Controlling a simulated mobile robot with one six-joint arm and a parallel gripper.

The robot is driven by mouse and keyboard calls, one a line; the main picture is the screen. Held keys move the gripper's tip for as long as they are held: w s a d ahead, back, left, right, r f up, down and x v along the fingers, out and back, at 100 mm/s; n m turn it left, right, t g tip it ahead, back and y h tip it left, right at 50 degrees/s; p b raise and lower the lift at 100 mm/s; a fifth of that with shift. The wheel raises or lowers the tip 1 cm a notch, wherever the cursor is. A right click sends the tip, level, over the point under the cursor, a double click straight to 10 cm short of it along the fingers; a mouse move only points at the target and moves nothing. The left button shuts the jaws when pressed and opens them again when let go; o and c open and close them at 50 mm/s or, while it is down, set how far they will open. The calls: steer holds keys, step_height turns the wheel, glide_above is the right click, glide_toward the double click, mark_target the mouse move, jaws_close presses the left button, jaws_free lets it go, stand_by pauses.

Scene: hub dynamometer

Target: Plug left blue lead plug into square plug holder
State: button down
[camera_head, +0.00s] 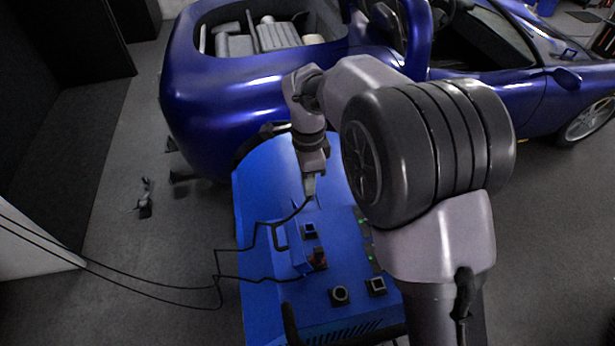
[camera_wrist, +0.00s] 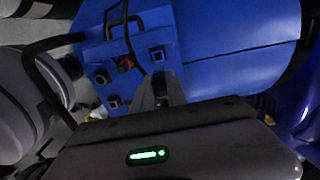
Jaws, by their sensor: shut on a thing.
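My gripper (camera_head: 310,188) is shut on the end of a black lead, above the upper part of the blue dynamometer panel. The plug in the jaws is mostly hidden, and its blue colour does not show; the gripper's fingers also show in the wrist view (camera_wrist: 162,92). A square holder (camera_head: 310,230) lies on the panel just below my gripper, apart from it, and also shows in the wrist view (camera_wrist: 157,54). A second square holder (camera_head: 376,285) sits lower right, beside a round holder (camera_head: 340,295).
A red plug (camera_head: 318,259) with its own lead stands between the holders. Two black leads (camera_head: 150,288) run off to the left. The blue dynamometer (camera_head: 262,290) has a black handle at its lower edge. A blue car (camera_head: 225,110) stands close behind.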

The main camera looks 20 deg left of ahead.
mark_target(312, 198)
steer(key=f+b, duration=0.1)
steer(key=d+f+b, duration=0.1)
steer(key=f, duration=0.2)
steer(key=shift+s+d+f+b, duration=0.15)
steer(key=shift+s+f+b, duration=0.25)
step_height(312, 198, down, 6)
steer(key=b, duration=0.3)
steer(key=r+p, duration=0.1)
steer(key=r, duration=0.1)
steer(key=r+p, duration=0.3)
steer(key=r, duration=0.1)
steer(key=shift+w+a+r+p, duration=0.15)
steer(key=shift+a+p, duration=0.1)
steer(key=shift+p, duration=0.05)
steer(key=shift+d, duration=0.35)
steer(key=s+d+n+p, duration=0.1)
steer(key=s+d+n, duration=0.4)
steer(key=d+n, duration=0.45)
steer(key=s+d+n+p, duration=0.1)
steer(key=s+d+n, duration=0.3)
steer(key=d+n, duration=0.55)
step_height(312, 198, down, 7)
steer(key=d+m+b, duration=0.1)
steer(key=d+b, duration=0.1)
steer(key=b, duration=0.3)
steer(key=shift+s+d+f+b, duration=0.2)
steer(key=shift+f+b, duration=0.15)
steer(key=shift+b, duration=0.1)
